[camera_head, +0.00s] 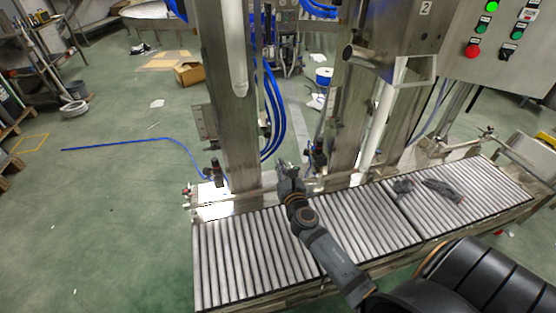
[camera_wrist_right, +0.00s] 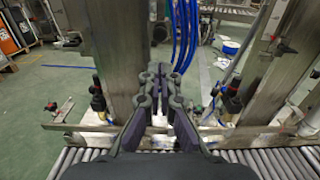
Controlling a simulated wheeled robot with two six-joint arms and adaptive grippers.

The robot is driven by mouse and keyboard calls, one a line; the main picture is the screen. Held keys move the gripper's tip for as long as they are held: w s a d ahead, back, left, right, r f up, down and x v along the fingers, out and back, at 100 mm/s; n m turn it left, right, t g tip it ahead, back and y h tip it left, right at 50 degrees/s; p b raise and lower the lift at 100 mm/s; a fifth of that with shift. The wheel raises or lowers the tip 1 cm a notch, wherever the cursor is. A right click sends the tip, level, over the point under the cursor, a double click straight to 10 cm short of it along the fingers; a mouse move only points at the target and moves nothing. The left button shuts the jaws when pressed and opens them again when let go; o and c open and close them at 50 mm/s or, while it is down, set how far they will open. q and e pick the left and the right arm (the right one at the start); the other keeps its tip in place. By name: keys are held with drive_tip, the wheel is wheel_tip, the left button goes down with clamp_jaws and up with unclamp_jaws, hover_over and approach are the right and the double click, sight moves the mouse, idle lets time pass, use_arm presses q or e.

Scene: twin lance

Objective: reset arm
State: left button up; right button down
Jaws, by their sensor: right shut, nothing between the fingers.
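My right gripper (camera_head: 284,168) is held above the far edge of the roller conveyor (camera_head: 235,262), in front of the metal columns. In the right wrist view, my right gripper (camera_wrist_right: 160,76) points toward the gap between the two columns, with its fingers close together and nothing between them. My right arm reaches in from the lower right over the rollers. My left gripper is not in either view.
A left metal column (camera_head: 228,110) and a white pipe (camera_head: 382,120) stand behind the conveyor. Blue hoses (camera_head: 274,110) hang between the columns. Dark crumpled items (camera_head: 442,190) lie on the right rollers. A control panel (camera_head: 505,40) is at upper right. Green floor on the left is mostly clear.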

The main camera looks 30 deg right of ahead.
drive_tip(key=s+f+m+g+y+p, duration=0.1)
drive_tip(key=s+f+m+g+p, duration=0.15)
drive_tip(key=s+f+m, duration=0.45)
drive_tip(key=s+f+m+g+p, duration=0.2)
drive_tip(key=s+f+m+g, duration=0.15)
drive_tip(key=f, duration=0.85)
drive_tip(key=s+f+m+g+y+p, duration=0.1)
drive_tip(key=s+f+m+g+p, duration=0.15)
drive_tip(key=s+f+m, duration=0.45)
use_arm(q)
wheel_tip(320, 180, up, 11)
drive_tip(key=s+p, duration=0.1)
drive_tip(key=p, duration=0.3)
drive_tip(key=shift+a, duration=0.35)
use_arm(e)
drive_tip(key=s+a+f+m+g, duration=0.1)
drive_tip(key=s+f+m+g, duration=0.1)
drive_tip(key=s+f+m, duration=0.3)
drive_tip(key=s+a+f+m+g+y, duration=0.1)
drive_tip(key=s+f+m+g, duration=0.2)
drive_tip(key=s, duration=1.1)
drive_tip(key=s+a+f+m+g, duration=0.1)
drive_tip(key=s+f+m+g, duration=0.1)
drive_tip(key=s+f+m, duration=0.4)
drive_tip(key=s+m, duration=0.1)
drive_tip(key=s, duration=0.3)
drive_tip(key=shift+a+f+g+y, duration=0.3)
drive_tip(key=shift+f+g, duration=0.05)
